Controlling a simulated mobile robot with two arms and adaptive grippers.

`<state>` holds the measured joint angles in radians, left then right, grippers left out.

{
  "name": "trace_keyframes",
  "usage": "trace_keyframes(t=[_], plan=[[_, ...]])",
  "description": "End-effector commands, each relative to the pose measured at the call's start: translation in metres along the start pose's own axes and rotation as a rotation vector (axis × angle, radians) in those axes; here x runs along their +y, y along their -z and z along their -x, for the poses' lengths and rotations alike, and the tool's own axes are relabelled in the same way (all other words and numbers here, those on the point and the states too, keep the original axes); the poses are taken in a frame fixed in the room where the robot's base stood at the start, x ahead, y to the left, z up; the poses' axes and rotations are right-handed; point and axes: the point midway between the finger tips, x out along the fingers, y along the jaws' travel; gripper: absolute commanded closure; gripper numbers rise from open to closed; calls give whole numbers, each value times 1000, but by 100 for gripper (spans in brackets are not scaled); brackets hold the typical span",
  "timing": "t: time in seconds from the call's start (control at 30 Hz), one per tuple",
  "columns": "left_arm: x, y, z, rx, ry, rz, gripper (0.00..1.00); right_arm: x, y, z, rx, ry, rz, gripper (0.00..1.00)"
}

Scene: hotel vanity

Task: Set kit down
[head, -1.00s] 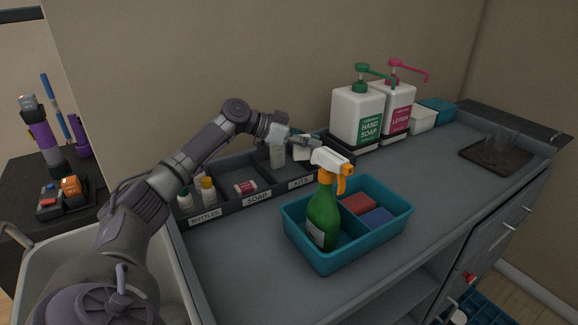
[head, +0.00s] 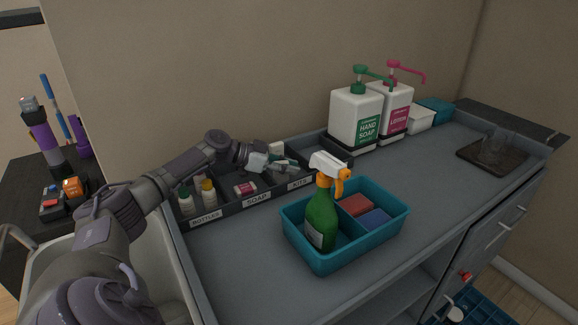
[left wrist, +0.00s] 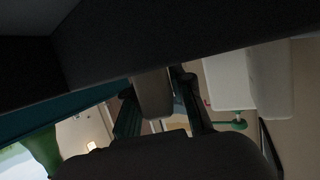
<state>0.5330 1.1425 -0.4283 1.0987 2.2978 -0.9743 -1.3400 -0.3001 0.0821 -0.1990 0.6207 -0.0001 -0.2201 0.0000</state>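The dark organizer tray (head: 232,203) on the counter has sections labelled BOTTLES, SOAP and KITS. My left gripper (head: 287,166) is low at the KITS section, with its fingers pointing right. In the left wrist view a pale block, likely the kit (left wrist: 152,94), sits between the two fingers, which appear to touch its sides. Whether it rests on the section floor is hidden. Another pale box (head: 277,148) shows just behind the gripper. My right gripper is not in view.
A teal caddy (head: 345,257) with a green spray bottle (head: 321,219) and sponges stands close in front of the KITS section. Hand soap (head: 355,117) and lotion (head: 393,108) pump bottles stand behind at the right. The counter's right middle is clear.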

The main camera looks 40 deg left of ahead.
Motion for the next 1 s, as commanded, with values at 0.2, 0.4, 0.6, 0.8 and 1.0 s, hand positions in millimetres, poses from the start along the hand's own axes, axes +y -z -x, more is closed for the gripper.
trace_keyframes(t=[0.2,0.4,0.6,0.8,1.0], plan=[[0,0,0,1,0,0,71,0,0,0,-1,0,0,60],[-1,-1,6,0,2,1,71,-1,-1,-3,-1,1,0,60],[-1,-5,40,-5,3,0,71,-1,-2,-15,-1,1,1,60],[0,-5,80,-5,1,2,71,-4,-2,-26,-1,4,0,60],[0,-3,105,-4,0,4,71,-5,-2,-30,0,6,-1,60]])
